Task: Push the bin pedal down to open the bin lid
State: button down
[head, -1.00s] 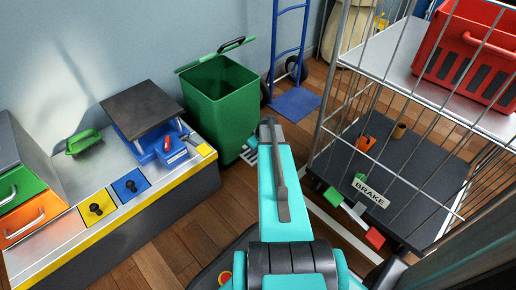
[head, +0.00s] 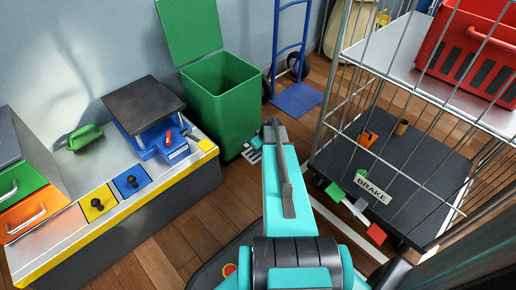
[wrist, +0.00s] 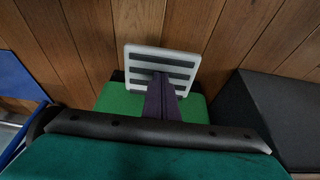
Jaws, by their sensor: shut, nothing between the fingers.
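The green bin (head: 221,100) stands against the wall in the head view. Its lid (head: 190,28) stands upright at the back, so the bin is open. The pedal (head: 250,155), pale with dark strips, is low at the bin's front, partly hidden by my arm. In the wrist view the pedal (wrist: 177,58) shows near the middle above the wooden floor. My gripper (wrist: 160,79) is shut and empty, its dark fingertips over the pedal and seemingly touching it. In the head view my arm hides most of the gripper.
A workbench (head: 120,205) with drawers and knobs stands left of the bin. A blue hand truck (head: 293,98) is behind, to the right. A wire cage trolley (head: 420,190) with a red crate (head: 470,55) stands close on the right. Floor shows between them.

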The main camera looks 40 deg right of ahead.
jog(key=shift+a+p, duration=0.1)
jog(key=shift+p, duration=0.3)
jog(key=p+v, duration=0.5)
jog(key=v, duration=0.9)
jog(key=shift+w, duration=0.3)
jog(key=shift+s, duration=0.1)
dwell(0.5)
